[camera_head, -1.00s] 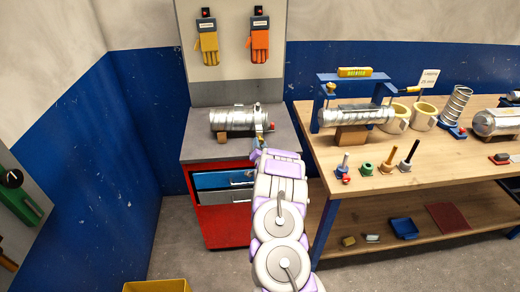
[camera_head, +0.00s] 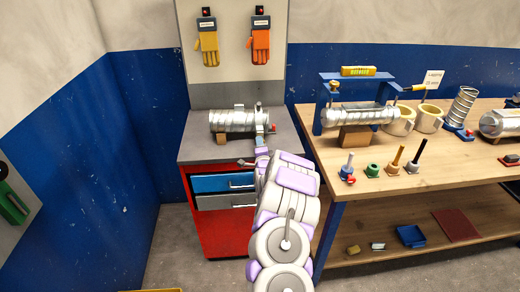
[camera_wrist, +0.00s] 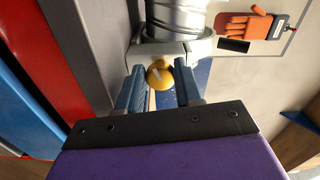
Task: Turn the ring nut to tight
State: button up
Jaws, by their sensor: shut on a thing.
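A silvery spiral duct (camera_head: 234,121) lies on the grey top of the red cabinet in the head view. Its ribbed end also shows at the top of the wrist view (camera_wrist: 178,17), with a pale grey clamp-like part (camera_wrist: 150,55) below it. A round yellow knob (camera_wrist: 159,74) with a pale mark sits between the fingers of my gripper (camera_wrist: 159,80). My gripper is shut on this knob, one blue finger on each side. I cannot tell for certain whether the knob is the ring nut. In the head view my arm hides most of the gripper, at the cabinet's front right.
The red cabinet (camera_head: 222,232) has a blue-fronted drawer (camera_head: 213,183). A wooden workbench (camera_head: 440,160) on the right holds another duct (camera_head: 357,114) in a blue frame, cups and pegs. Blue-painted walls stand left and behind.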

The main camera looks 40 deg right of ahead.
jog(key=shift+f+m, duration=0.2)
jog(key=shift+m, duration=0.2)
jog(key=o, duration=1)
jog(key=shift+d, duration=0.15)
jog(key=shift+o, duration=0.2)
jog(key=p+v, duration=0.4)
jog(key=v, duration=1.3)
